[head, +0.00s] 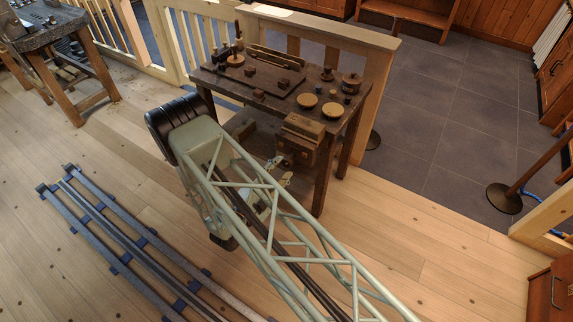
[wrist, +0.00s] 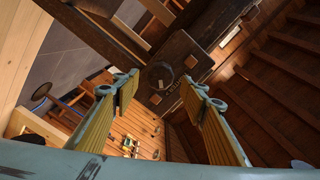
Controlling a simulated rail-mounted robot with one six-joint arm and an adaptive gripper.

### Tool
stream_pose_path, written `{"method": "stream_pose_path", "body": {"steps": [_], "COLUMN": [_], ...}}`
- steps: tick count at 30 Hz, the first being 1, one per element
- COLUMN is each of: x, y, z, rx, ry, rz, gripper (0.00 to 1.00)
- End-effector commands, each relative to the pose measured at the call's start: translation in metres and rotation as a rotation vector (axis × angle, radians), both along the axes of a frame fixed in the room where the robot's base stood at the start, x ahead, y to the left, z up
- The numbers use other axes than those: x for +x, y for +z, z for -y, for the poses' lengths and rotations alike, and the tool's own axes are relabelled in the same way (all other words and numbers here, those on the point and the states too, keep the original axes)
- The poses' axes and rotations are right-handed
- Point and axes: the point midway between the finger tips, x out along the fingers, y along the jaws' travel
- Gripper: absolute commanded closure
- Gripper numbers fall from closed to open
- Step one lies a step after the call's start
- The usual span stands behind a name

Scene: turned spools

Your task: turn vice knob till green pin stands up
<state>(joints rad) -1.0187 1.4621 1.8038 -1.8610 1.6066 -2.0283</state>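The wooden vice (head: 300,148) sits at the front right edge of the dark workbench (head: 222,80). In the wrist view a dark round knob (wrist: 157,76) shows on a dark wooden block, beyond and between my fingertips. My gripper (wrist: 163,86) is open, with its two yellow-padded fingers apart and nothing between the pads. The fingers appear to stop short of the knob; contact is not visible. In the head view the gripper is small and low in front of the vice, partly behind my arm. I cannot make out a green pin in either view.
The bench top holds a tray board (head: 262,78) with small blocks, two pale round discs (head: 333,110), and a lidded pot (head: 351,83). A lower shelf and bench legs are close to my arm. A wooden half wall (head: 377,90) stands behind. The floor at left is open around the rails (head: 125,240).

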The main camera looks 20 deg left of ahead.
Motion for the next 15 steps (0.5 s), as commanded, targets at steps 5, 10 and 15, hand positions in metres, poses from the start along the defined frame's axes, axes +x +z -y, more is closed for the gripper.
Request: {"method": "stream_pose_path", "body": {"steps": [5,10,15], "x": [0.018,0.029,0.035], "y": [0.000,0.000,0.000], "z": [0.005,0.009,0.010], "rx": [0.001,0.000,-0.001], "ry": [-0.001,-0.001,0.000], "rz": [0.000,0.000,0.000], "gripper": [0.60,0.60,0.60]}}
